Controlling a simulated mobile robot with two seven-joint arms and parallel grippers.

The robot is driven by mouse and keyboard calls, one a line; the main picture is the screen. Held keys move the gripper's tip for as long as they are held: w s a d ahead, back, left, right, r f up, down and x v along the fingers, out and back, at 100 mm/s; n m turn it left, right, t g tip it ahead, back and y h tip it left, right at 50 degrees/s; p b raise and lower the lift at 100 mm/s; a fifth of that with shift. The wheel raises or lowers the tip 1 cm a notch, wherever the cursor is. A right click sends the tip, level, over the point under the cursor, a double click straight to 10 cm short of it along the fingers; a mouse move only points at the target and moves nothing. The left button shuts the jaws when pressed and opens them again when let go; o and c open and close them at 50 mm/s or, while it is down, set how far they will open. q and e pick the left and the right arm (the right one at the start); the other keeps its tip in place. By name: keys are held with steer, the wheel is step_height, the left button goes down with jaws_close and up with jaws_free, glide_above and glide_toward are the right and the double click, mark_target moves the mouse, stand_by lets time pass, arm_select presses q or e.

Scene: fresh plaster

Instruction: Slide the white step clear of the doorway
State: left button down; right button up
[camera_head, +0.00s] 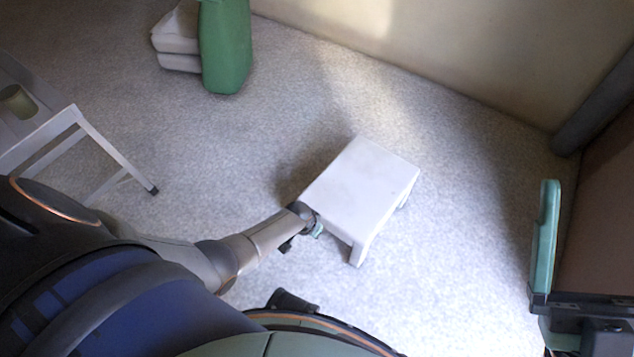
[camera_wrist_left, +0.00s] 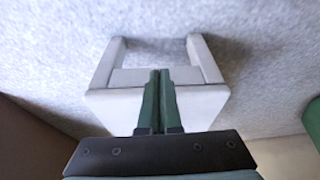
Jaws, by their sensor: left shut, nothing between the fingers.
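The white step (camera_head: 362,182) stands upright on the speckled grey floor in the middle of the head view. My left gripper (camera_head: 314,229) is low at its near left side, beside the top's edge. I cannot tell if they touch. In the left wrist view the step (camera_wrist_left: 106,108) lies straight ahead, two of its legs showing beyond its top. The left gripper's green fingers (camera_wrist_left: 159,74) are together with nothing between them, and hide part of the step. I cannot clearly make out the doorway.
A pale wall (camera_head: 440,65) runs behind the step to a dark upright (camera_head: 597,108). A green object (camera_head: 225,45) is at the back, a white-framed table (camera_head: 120,160) at left. Floor around the step is clear.

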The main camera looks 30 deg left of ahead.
step_height(320, 180, up, 4)
steer(key=r+p, duration=0.1)
steer(key=p, duration=0.3)
arm_select(q)
steer(key=v, duration=0.7)
steer(key=shift+p, duration=0.45)
arm_select(e)
steer(key=w+d+f+m+h, duration=0.1)
steer(key=w+f+m+h, duration=0.2)
steer(key=f, duration=0.3)
steer(key=w+f+m+g+h, duration=0.1)
steer(key=w+f+m+h, duration=0.2)
steer(key=f+h, duration=0.2)
steer(key=shift+w+d+f, duration=0.3)
steer(key=shift+d+f, duration=0.05)
steer(key=shift+d, duration=0.05)
arm_select(q)
steer(key=shift+r, duration=0.1)
